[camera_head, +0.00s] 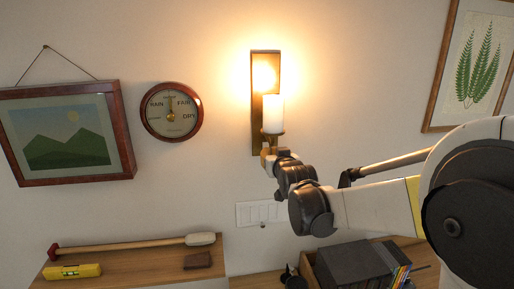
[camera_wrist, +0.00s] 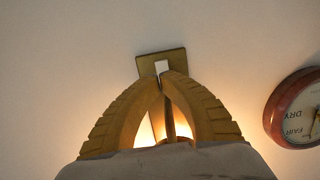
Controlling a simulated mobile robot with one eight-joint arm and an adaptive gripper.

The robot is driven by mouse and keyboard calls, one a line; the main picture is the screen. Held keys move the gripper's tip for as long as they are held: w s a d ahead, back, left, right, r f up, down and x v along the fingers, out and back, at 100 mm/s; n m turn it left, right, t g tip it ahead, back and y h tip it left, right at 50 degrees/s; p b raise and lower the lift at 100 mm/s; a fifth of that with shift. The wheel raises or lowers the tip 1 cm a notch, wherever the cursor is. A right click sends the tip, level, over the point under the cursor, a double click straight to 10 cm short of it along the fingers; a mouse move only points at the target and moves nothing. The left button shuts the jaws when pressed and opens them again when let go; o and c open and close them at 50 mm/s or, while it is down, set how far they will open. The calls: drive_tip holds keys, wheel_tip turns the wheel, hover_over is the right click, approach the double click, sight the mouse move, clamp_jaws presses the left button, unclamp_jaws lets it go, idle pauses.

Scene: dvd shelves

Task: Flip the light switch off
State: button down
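A white light switch panel (camera_head: 262,213) with several sections is on the wall below the lamp. It is partly hidden by my arm, and the position of its switches is too small to tell. The lit wall lamp (camera_head: 258,104) has a brass back plate, a white candle-like tube and a bright glow. My gripper (camera_head: 268,150) is at the lamp's lower end, above the switch panel. In the wrist view, my gripper (camera_wrist: 164,76) has its fingertips drawn together in front of the lamp's back plate (camera_wrist: 178,59). A small pale patch shows at the tips; contact is unclear.
A round barometer (camera_head: 172,112) and a mountain picture (camera_head: 68,134) hang left of the lamp; a fern picture (camera_head: 478,65) hangs right. Below are a shelf (camera_head: 140,261) with a mallet (camera_head: 130,246) and yellow level (camera_head: 73,271), and a box of dark cases (camera_head: 355,265).

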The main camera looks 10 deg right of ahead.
drive_tip(key=w, duration=0.2)
drive_tip(key=w+p, duration=0.1)
drive_tip(key=shift+w+f, duration=0.3)
drive_tip(key=b, duration=0.3)
drive_tip(key=shift+w+f, duration=0.25)
drive_tip(key=shift+f, duration=0.1)
drive_tip(key=shift+w+r, duration=0.1)
drive_tip(key=shift+w, duration=0.15)
idle(1.2)
drive_tip(key=shift+s, duration=0.15)
